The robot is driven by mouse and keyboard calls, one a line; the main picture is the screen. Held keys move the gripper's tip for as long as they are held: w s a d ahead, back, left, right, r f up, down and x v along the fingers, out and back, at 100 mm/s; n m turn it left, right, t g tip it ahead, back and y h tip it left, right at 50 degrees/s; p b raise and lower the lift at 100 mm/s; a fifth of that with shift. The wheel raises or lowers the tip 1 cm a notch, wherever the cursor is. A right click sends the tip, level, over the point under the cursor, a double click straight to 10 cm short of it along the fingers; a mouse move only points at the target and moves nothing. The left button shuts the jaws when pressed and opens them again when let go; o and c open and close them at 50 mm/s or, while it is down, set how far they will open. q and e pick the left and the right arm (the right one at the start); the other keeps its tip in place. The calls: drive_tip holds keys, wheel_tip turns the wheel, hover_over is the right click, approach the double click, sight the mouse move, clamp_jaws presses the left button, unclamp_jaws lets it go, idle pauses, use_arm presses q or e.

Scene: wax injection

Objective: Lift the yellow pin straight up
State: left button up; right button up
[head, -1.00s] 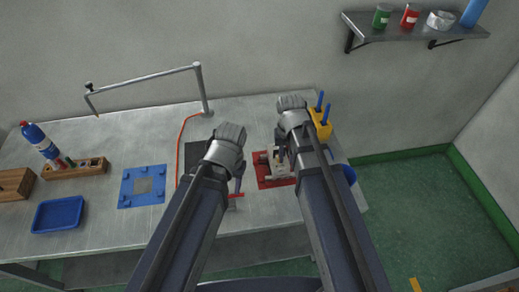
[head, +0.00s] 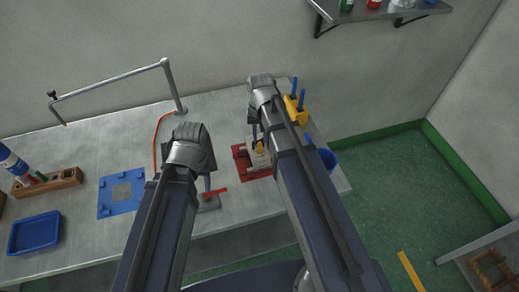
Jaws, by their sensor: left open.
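The yellow pin (head: 260,147) shows as a small yellow spot on the pale block (head: 260,160), which sits on a red plate (head: 241,158). My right gripper (head: 256,132) is beside the pin, its fingers partly hidden by my own arm. I cannot tell whether they touch the pin or are shut. My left gripper (head: 207,184) is open and points down to the left of the block, over a small red-handled fixture (head: 215,192). No object shows between its fingers.
A yellow holder with blue handles (head: 297,110) stands behind my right arm, with a blue cup (head: 328,158) at the table's right end. A blue plate (head: 121,193), a blue tray (head: 35,233) and a wooden rack (head: 48,182) are at left. A bent metal arm (head: 120,77) rises at the back.

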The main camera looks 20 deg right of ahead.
sight(260, 143)
use_arm(q)
wheel_tip(260, 143, down, 5)
drive_tip(key=b, duration=0.5)
drive_tip(key=shift+f, duration=0.1)
use_arm(e)
drive_tip(key=f, duration=0.5)
drive_tip(key=shift+w+f, duration=0.1)
drive_tip(key=shift+w, duration=0.15)
drive_tip(key=shift+c, duration=0.2)
clamp_jaws()
